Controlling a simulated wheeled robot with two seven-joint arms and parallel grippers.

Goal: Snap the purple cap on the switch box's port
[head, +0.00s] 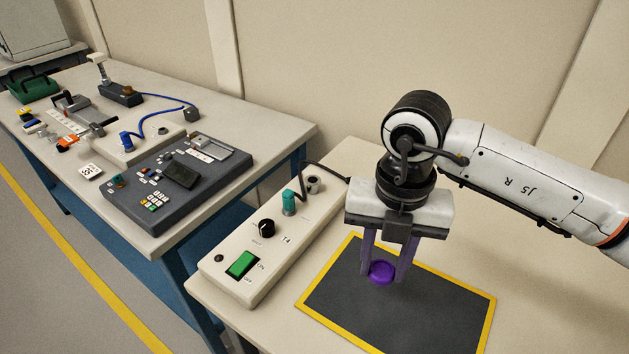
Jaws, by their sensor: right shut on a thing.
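The purple cap (382,273) is a small round disc over the dark mat with the yellow border. My right gripper (385,271) points down from above and is shut on the cap. I cannot tell whether the cap still touches the mat. The switch box (231,283) is a long cream box to the left of the gripper, apart from it. On its far end is an open round port (313,184) with a dark centre. A teal plug (289,204) stands upright close to the port. My left gripper is not in view.
The switch box also carries a black knob (267,228) and a green rocker switch (242,264). A dark cable runs off its far end. The yellow-edged mat (340,311) is otherwise bare. A second table at left holds a grey control panel (150,207) and several tools.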

